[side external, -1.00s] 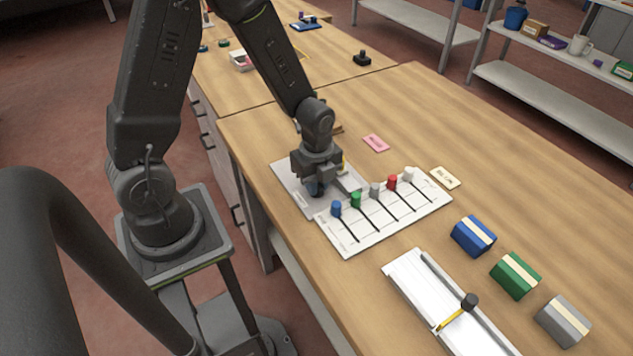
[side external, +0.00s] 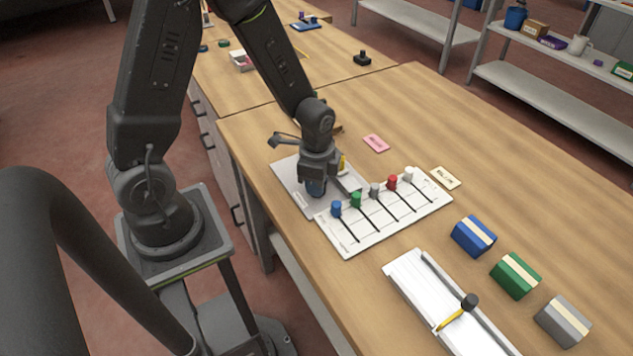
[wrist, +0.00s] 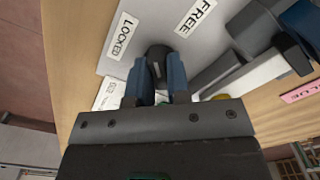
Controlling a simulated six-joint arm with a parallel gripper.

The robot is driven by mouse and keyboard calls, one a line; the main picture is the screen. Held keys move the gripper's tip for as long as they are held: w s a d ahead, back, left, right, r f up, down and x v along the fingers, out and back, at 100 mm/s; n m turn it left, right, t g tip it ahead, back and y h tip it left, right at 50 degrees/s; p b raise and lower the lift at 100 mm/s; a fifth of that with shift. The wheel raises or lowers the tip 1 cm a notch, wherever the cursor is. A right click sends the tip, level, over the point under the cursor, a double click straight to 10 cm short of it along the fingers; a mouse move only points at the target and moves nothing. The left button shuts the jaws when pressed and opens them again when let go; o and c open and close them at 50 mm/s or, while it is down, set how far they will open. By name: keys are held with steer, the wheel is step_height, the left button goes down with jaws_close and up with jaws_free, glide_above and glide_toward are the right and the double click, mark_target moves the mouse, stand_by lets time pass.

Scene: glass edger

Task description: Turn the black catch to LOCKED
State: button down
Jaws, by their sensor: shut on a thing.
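The black catch (wrist: 157,55) shows in the wrist view as a dark rounded knob on a pale plate (wrist: 150,15). My gripper (wrist: 159,82) is shut on it, with one blue fingertip on each side. The LOCKED label (wrist: 122,37) lies just left of the catch in that view, and the FREE label (wrist: 195,17) lies up and to the right. In the side view my gripper (side external: 316,190) points down at the plate (side external: 287,172) and hides the catch. I cannot tell exactly which label the catch points to.
A white slider board (side external: 345,240) with several coloured knobs lies close beside the plate. A pink card (side external: 376,143) and a cream card (side external: 445,178) lie beyond. A white track with a black-knobbed yellow lever (side external: 458,312) and several coloured blocks (side external: 515,275) are at right.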

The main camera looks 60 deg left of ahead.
steer(key=n, duration=0.4)
steer(key=shift+n, duration=0.3)
steer(key=n, duration=0.4)
steer(key=shift+n, duration=0.3)
steer(key=c, duration=1.1)
jaws_free()
step_height(320, 180, up, 14)
steer(key=shift+f, duration=0.1)
